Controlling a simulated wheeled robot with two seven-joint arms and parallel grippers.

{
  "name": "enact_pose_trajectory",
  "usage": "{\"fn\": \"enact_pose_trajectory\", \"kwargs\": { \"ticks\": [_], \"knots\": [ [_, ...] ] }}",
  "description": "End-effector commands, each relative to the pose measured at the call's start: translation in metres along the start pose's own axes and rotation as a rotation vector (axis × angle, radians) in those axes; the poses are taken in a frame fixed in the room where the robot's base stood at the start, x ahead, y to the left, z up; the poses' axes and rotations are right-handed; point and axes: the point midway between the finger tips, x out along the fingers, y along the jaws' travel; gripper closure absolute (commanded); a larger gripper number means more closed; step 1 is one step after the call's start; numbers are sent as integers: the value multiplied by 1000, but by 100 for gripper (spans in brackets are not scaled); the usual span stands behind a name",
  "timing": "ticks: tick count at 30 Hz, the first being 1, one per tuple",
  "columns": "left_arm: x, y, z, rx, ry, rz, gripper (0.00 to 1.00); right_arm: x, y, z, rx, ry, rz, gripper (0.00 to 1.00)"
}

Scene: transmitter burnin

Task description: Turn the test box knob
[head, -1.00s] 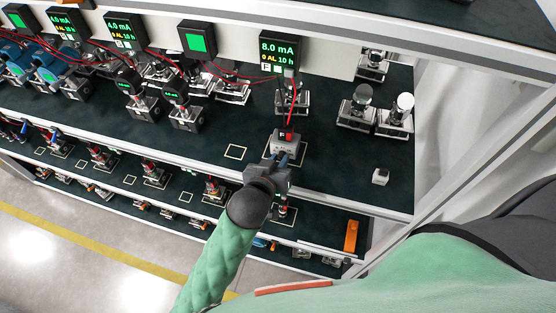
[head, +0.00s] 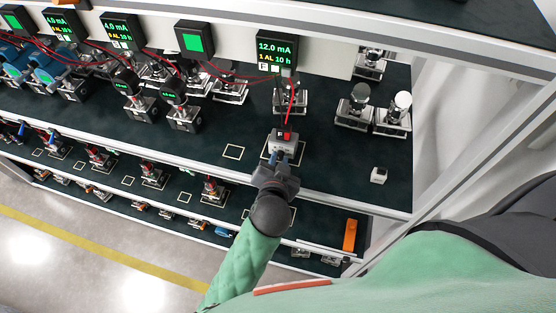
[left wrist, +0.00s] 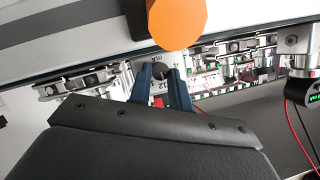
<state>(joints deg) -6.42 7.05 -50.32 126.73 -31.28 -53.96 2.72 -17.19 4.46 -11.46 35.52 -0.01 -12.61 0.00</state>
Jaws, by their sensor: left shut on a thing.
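The test box (head: 283,143) is a small grey box with a red top part, near the front edge of the upper shelf; red leads rise from it. Its dark round knob (left wrist: 161,72) sits between my left gripper's two blue fingers in the left wrist view, with scale marks around it. My left gripper (head: 279,157) is shut on the knob at the front of the box. The display (head: 276,50) above reads 12.0 mA and 1 AL 10 h. My right gripper is not in view.
Transmitters (head: 391,115) stand on the shelf to the right and at the back. A small white block (head: 379,175) lies right of the box. An orange object (head: 350,235) is on a lower shelf.

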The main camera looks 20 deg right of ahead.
Motion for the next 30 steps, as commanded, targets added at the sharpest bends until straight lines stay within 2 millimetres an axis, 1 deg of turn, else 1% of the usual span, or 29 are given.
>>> {"fn": "enact_pose_trajectory", "kwargs": {
  "ticks": [6,11,26,27,29,30],
  "knots": [
    [0,1,-1,94,3,-40,100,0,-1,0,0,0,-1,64],
    [0,2,-1,133,3,-55,100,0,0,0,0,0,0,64],
    [0,2,-1,148,3,-63,100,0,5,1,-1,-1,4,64],
    [0,2,-1,148,3,-63,73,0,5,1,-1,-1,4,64],
    [0,2,-1,148,2,-62,61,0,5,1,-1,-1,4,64],
    [0,2,-1,148,2,-62,59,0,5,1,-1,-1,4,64]
  ]
}}
